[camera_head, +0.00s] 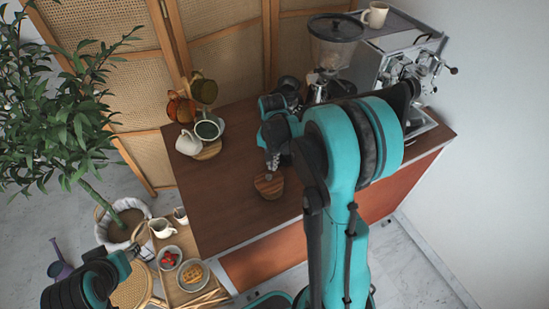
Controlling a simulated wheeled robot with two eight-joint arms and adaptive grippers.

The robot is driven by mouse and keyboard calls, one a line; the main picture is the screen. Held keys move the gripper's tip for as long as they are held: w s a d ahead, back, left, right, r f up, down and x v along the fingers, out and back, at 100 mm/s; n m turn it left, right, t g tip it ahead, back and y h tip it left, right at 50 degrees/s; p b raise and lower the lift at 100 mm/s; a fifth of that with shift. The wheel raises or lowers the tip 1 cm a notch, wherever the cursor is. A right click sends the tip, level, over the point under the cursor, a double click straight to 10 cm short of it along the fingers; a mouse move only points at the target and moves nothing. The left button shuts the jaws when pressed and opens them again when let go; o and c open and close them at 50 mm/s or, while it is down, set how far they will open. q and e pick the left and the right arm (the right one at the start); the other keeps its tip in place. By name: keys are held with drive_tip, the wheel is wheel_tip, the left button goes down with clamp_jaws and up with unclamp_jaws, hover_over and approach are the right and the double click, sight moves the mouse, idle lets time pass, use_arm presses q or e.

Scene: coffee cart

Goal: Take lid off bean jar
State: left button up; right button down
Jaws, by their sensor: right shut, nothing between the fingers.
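A small round wooden piece (268,188) with a grey knob stands near the front edge of the brown cart top; it looks like the bean jar's lid. I cannot tell from this angle whether the jar is under it. My right gripper (272,163) is shut and empty, pointing down just behind the knob. I cannot tell whether its tips touch the knob. My right arm hides much of the cart's right side. My left arm shows at the bottom left, but its gripper is not in view.
The cart top (225,215) is clear at front left. A white cup (188,143), a bowl (207,129) and a mug rack (204,90) stand at its left back. A grinder (333,42) and espresso machine (400,50) stand at the back right. A tray (178,240) holds food at lower left.

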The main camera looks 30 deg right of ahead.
sight(269, 179)
drive_tip(key=shift+s+a, duration=0.9)
drive_tip(key=shift+a, duration=0.1)
drive_tip(key=shift+w+d, duration=0.15)
